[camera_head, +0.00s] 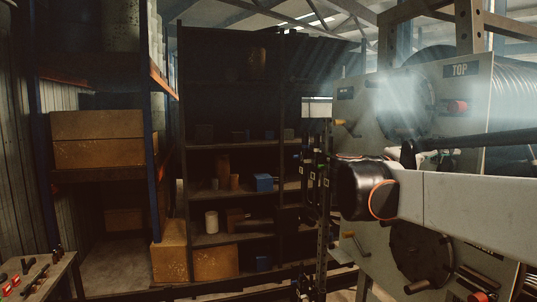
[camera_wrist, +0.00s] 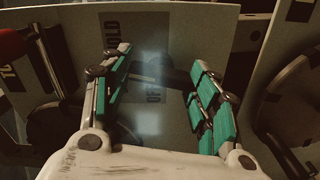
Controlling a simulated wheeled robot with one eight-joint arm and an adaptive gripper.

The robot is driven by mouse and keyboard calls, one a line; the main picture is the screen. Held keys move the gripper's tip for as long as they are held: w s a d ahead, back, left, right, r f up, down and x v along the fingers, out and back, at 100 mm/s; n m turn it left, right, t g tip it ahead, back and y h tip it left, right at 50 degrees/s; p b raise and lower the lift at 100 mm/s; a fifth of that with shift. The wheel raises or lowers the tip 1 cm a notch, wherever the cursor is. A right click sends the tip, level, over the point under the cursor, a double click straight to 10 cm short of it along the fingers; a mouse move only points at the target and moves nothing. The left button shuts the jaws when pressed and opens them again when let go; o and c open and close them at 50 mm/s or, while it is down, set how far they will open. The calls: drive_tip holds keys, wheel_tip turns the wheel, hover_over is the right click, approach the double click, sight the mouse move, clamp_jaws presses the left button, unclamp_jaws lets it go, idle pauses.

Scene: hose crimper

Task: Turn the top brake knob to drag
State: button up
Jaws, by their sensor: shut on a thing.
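Which mark the knob points at is hard to tell. In the head view the grey panel (camera_head: 440,85) bears a TOP label (camera_head: 460,70); my arm crosses in front, and the gripper and knob are not clearly visible there.
A red-ended handle (camera_head: 458,106) sits below the TOP label. A lower reel (camera_head: 420,252) with a crank is under my arm. Shelves (camera_head: 232,146) with boxes stand behind, and a bench (camera_head: 40,275) with tools is at lower left.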

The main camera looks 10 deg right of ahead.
drive_tip(key=shift+s+a+r+n+b, duration=0.1)
drive_tip(key=shift+n+b, duration=0.4)
drive_tip(key=shift+n, duration=1.55)
drive_tip(key=shift+s+n+b, duration=0.1)
drive_tip(key=shift+n+b, duration=0.35)
drive_tip(key=shift+n, duration=1.6)
drive_tip(key=shift+w, duration=0.1)
drive_tip(key=o, duration=1.1)
drive_tip(key=shift+c, duration=0.2)
drive_tip(key=shift+w, duration=0.1)
